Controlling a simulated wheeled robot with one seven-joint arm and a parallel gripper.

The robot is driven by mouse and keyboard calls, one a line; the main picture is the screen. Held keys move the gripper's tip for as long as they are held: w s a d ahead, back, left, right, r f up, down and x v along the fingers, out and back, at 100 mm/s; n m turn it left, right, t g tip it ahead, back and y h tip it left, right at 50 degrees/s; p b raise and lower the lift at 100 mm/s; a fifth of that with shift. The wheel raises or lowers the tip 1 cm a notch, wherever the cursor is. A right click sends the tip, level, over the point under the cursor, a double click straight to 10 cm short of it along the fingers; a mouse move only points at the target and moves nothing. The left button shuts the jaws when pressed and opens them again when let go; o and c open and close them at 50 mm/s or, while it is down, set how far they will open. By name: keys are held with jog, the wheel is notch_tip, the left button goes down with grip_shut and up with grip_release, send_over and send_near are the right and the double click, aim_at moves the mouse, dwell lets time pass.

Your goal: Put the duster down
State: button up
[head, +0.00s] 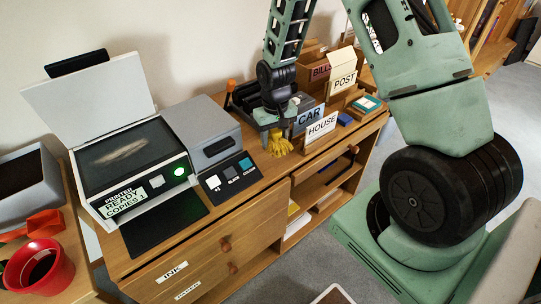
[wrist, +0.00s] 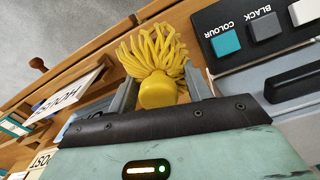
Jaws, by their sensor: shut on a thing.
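The duster (wrist: 155,62) is a yellow mop-like head of thick strands with a round yellow base. In the wrist view it sits between the two fingers of my gripper (wrist: 158,92), which is shut on it. In the head view the duster (head: 278,142) shows as a small yellow bunch below my gripper (head: 274,122), over the wooden cabinet top between the printer and the HOUSE sign. I cannot tell whether the strands touch the top.
The printer (head: 135,170) stands left with its lid up and a pale smudge on its glass. Its button panel (head: 230,178) is close to the duster. HOUSE (head: 321,127), CAR (head: 308,118) and POST (head: 343,82) signs stand right. A red pot (head: 38,268) sits at lower left.

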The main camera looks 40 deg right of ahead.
aim_at(275, 164)
notch_tip(275, 164, down, 8)
jog(key=shift+r, duration=0.2)
jog(key=shift+f, duration=0.1)
jog(key=o, duration=0.9)
jog(key=shift+f, duration=0.1)
jog(key=shift+s, duration=0.1)
